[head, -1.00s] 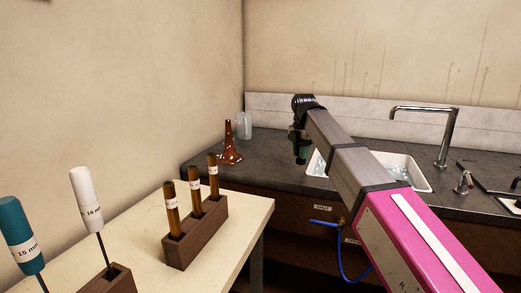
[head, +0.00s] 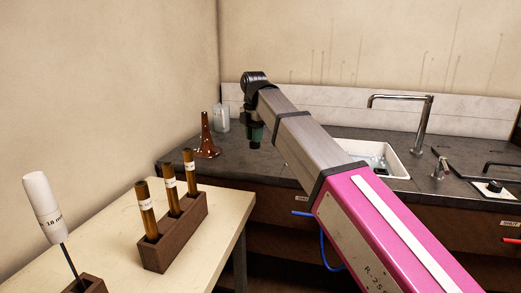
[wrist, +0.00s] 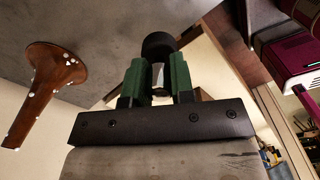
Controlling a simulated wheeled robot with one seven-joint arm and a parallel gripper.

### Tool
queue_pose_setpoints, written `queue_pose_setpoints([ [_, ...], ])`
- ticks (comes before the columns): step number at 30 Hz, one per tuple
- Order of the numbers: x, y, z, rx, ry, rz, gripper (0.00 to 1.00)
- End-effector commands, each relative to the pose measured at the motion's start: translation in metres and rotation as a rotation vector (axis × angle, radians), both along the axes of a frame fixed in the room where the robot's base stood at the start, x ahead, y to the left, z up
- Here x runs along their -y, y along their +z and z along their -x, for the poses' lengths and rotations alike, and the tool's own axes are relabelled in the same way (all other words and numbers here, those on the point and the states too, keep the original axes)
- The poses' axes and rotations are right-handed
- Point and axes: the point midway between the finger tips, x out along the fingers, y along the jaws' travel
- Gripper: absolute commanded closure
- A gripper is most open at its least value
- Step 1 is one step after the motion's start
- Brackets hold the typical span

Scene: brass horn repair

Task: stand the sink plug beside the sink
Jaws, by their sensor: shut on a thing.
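My gripper (head: 257,130) is over the dark counter, left of the white sink (head: 399,167). In the wrist view, its green fingers (wrist: 160,78) are shut on the sink plug (wrist: 159,45), a black round piece at the fingertips. The fingers hide part of the plug. In the head view the plug is too small and dark to make out clearly. The sink's left part is hidden behind my arm; what looks like water or glassy pieces shows inside it.
A copper-brown horn bell (head: 207,137) stands on the counter left of my gripper, also in the wrist view (wrist: 45,85). A glass jar (head: 221,118) is behind it. A curved tap (head: 427,115) rises behind the sink. A rack (head: 176,232) with brown tubes stands on the near table.

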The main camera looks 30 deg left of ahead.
Motion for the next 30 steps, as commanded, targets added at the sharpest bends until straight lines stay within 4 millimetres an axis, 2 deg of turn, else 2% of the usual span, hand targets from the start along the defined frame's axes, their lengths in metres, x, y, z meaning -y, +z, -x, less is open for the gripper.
queue_pose_setpoints([
  [1, 0.001, -0.007, -0.013, 0.000, -0.003, 0.001, 1.00],
  [3, 0.002, -0.015, -0.026, -0.002, -0.002, 0.002, 1.00],
  [9, 0.006, -0.031, -0.052, 0.000, 0.000, 0.001, 1.00],
  [16, 0.008, -0.041, -0.057, 0.000, 0.000, 0.001, 1.00],
  [24, 0.008, -0.074, -0.057, 0.000, 0.000, 0.000, 1.00],
  [30, 0.007, -0.075, -0.057, 0.000, 0.000, -0.001, 1.00],
])
